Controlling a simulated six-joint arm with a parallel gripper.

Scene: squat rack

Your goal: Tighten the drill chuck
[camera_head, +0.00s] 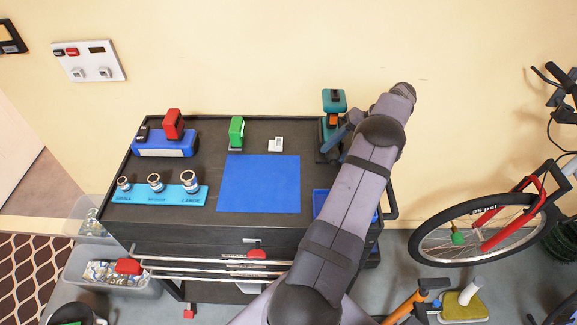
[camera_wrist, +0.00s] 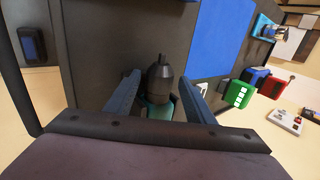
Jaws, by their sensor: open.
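A teal drill (camera_head: 333,102) with an orange part stands at the right end of the black cart top, partly hidden by my arm. In the wrist view its dark, tapered chuck (camera_wrist: 160,76) points toward the top of the picture, with teal body (camera_wrist: 158,109) below it. My gripper (camera_wrist: 159,96) is open, with one blue-grey finger on each side of the drill near the chuck's base. I cannot tell whether either finger touches it. In the head view my gripper (camera_head: 340,137) is beside the drill and partly hidden.
A blue mat (camera_head: 258,184) lies bare mid-cart. A blue stand (camera_head: 143,196) holds several metal pieces marked small, medium and large. Behind are a green block (camera_head: 236,132), a white device (camera_head: 277,144) and a red block (camera_head: 173,124) on a blue base. A bicycle (camera_head: 490,225) stands right.

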